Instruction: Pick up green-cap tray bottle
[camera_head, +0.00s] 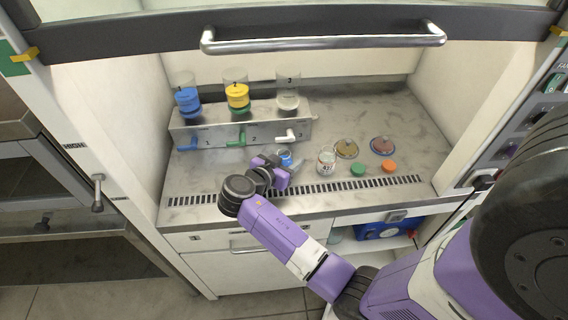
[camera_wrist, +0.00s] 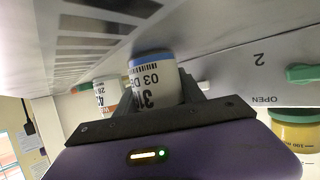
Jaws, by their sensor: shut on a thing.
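A small bottle (camera_wrist: 152,80) with a white printed label and a blue band at one end is between the fingers of my gripper (camera_wrist: 160,95) in the wrist view. The fingers are shut on its sides. In the head view this bottle (camera_head: 285,157) shows blue at the far end of my gripper (camera_head: 280,170), in front of the dispenser. I cannot tell whether it touches the work surface. A loose green cap (camera_head: 357,169) lies to the right. No green cap shows on the held bottle.
A second labelled bottle (camera_head: 326,161) stands just right; it also shows in the wrist view (camera_wrist: 105,96). An orange cap (camera_head: 388,166) and two round dishes (camera_head: 347,148) (camera_head: 382,146) lie farther right. A dispenser (camera_head: 240,130) with three valves stands behind. A vent grille (camera_head: 345,184) lines the front.

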